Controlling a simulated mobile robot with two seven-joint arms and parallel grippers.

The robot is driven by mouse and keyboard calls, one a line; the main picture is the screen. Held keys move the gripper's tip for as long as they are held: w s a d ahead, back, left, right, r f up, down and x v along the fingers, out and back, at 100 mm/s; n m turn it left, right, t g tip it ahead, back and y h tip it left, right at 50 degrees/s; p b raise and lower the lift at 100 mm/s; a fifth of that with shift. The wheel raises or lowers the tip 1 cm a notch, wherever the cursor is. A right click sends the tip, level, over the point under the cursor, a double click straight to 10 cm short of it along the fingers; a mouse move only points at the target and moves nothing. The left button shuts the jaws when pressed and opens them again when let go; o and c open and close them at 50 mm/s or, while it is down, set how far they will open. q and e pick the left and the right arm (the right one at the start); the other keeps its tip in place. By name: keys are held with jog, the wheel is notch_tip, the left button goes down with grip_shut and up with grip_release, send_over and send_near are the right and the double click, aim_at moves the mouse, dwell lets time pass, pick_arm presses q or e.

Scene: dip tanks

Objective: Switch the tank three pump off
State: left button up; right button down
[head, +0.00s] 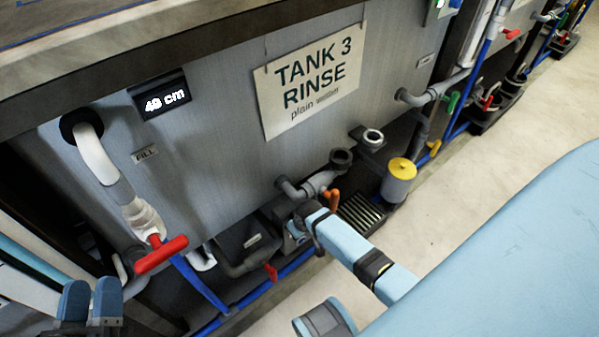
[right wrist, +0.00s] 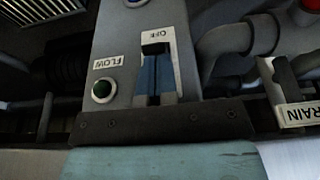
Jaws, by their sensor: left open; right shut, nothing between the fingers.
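Tank three (head: 210,150) carries a "TANK 3 RINSE" sign (head: 310,80) in the head view. In the right wrist view, the pump switch box (right wrist: 118,60) has a black switch (right wrist: 155,49) just under an "OFF" label (right wrist: 157,35). My right gripper (right wrist: 158,80) is shut and empty, its blue fingers right at the switch and partly covering it. Contact cannot be told. A dark green "FLOW" lamp (right wrist: 102,90) looks unlit. In the head view my right arm hides most of the box. My left gripper (head: 90,300) is open and empty at bottom left.
A red-handled fill valve (head: 160,255) stands close to my left gripper. Pipes, a yellow-capped canister (head: 401,168) and an orange handle (head: 331,200) are near my right arm. A "DRAIN" label (right wrist: 300,113) is right of the box. Open floor (head: 480,180) lies at right.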

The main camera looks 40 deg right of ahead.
pick_arm(q)
jog(key=shift+r, duration=0.2)
pick_arm(e)
jog(key=shift+s+t, duration=0.15)
jog(key=shift+t, duration=0.15)
pick_arm(q)
jog(key=shift+a+f+g+p, duration=0.25)
jog(key=shift+f+g+p, duration=0.1)
jog(key=shift+f, duration=0.25)
pick_arm(e)
jog(key=shift+s+f+t, duration=0.2)
jog(key=shift+t, duration=0.3)
pick_arm(q)
jog(key=shift+y, duration=0.3)
pick_arm(e)
jog(key=shift+d, duration=0.1)
pick_arm(q)
jog(key=shift+w+f+p, duration=0.2)
jog(key=shift+f+p, duration=0.1)
jog(key=shift+f, duration=0.3)
pick_arm(e)
jog(key=t, duration=0.1)
jog(key=s+f+t, duration=0.1)
jog(key=t, duration=0.1)
jog(key=f+t, duration=0.1)
jog(key=shift+s+f+y, duration=0.25)
jog(key=shift+s+y, duration=0.05)
jog(key=shift+s, duration=0.05)
jog(key=shift+w, duration=0.1)
